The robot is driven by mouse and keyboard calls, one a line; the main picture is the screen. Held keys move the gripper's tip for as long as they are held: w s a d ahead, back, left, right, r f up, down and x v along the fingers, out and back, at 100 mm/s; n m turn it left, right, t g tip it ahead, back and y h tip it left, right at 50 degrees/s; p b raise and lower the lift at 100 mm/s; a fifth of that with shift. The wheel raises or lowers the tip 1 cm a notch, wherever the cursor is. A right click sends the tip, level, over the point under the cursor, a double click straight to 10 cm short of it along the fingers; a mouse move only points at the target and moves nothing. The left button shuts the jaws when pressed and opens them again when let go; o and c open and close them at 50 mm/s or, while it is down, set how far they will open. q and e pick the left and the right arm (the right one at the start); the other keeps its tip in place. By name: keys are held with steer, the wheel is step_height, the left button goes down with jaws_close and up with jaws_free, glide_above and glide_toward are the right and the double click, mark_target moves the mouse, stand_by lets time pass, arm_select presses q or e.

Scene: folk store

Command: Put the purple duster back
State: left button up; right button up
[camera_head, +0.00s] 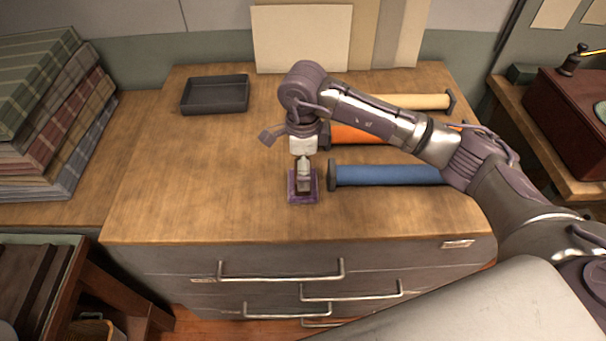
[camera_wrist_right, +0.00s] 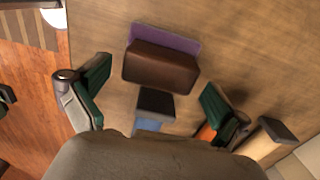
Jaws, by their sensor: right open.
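The purple duster (camera_head: 303,198) sits on the wooden counter top, left of the blue roll's end. In the right wrist view it shows as a brown block on a purple pad (camera_wrist_right: 165,38). My right gripper (camera_head: 303,178) is over the duster in the head view and partly covers it. In the right wrist view my right gripper (camera_wrist_right: 155,86) is open and empty, its green-padded fingers well apart. The duster lies ahead of and between the fingers, with no visible contact. My left gripper is not in view.
An empty dark tray (camera_head: 214,95) stands at the back left of the counter. Blue (camera_head: 385,175), orange (camera_head: 355,135) and cream (camera_head: 425,101) rolls lie to the right, partly under my arm. Folded plaid cloths (camera_head: 50,120) are stacked at left. The counter's left front is clear.

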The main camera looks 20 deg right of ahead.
step_height(320, 180, up, 9)
steer(key=b, duration=0.2)
steer(key=shift+s, duration=0.1)
stand_by(0.5)
